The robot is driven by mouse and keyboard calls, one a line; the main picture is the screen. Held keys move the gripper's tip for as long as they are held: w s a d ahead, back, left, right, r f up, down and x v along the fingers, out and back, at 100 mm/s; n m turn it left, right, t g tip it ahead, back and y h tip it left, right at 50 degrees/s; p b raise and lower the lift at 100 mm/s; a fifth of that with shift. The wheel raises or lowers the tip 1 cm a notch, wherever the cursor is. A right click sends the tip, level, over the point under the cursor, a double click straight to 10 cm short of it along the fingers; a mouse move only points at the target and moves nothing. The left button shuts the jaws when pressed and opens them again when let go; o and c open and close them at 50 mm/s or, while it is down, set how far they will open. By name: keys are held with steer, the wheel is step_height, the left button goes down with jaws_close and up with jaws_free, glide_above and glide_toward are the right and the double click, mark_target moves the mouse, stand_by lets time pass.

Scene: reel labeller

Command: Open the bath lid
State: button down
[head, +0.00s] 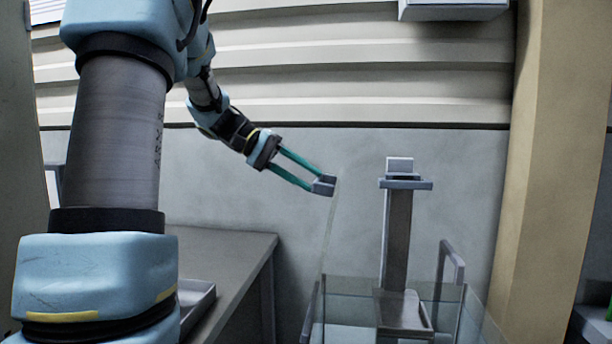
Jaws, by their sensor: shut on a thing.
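The bath (455,298) is a clear-walled tank at the bottom right of the head view, its lower part cut off by the picture edge. The bath lid (329,228) shows as a thin, pale, see-through strip, seen almost edge-on. It stands steeply upright above the bath's left side, leaning slightly right at the top. My gripper (322,186), with green fingers, reaches in from the upper left. It is shut at the lid's top edge, on a small grey piece there that looks like the handle. The exact contact is too small to make out.
A grey post (397,235) with a flat crosspiece rises inside the bath, right of the lid. A bent grey bracket (452,262) stands beside it. A grey table (225,262) with a tray (197,305) is at left. A tan pillar (548,150) stands at right.

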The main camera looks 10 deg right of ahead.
steer(key=shift+a+f, duration=0.3)
steer(key=shift+f, duration=0.5)
steer(key=c, duration=0.8)
jaws_free()
steer(key=shift+o, duration=0.6)
steer(key=shift+d, duration=0.1)
steer(key=shift+r, duration=0.1)
steer(key=shift+d+r, duration=0.1)
steer(key=shift+r, duration=0.05)
steer(key=b+v, duration=0.1)
steer(key=v, duration=0.9)
steer(key=shift+w+a+r, duration=0.15)
steer(key=shift+a+r, duration=0.1)
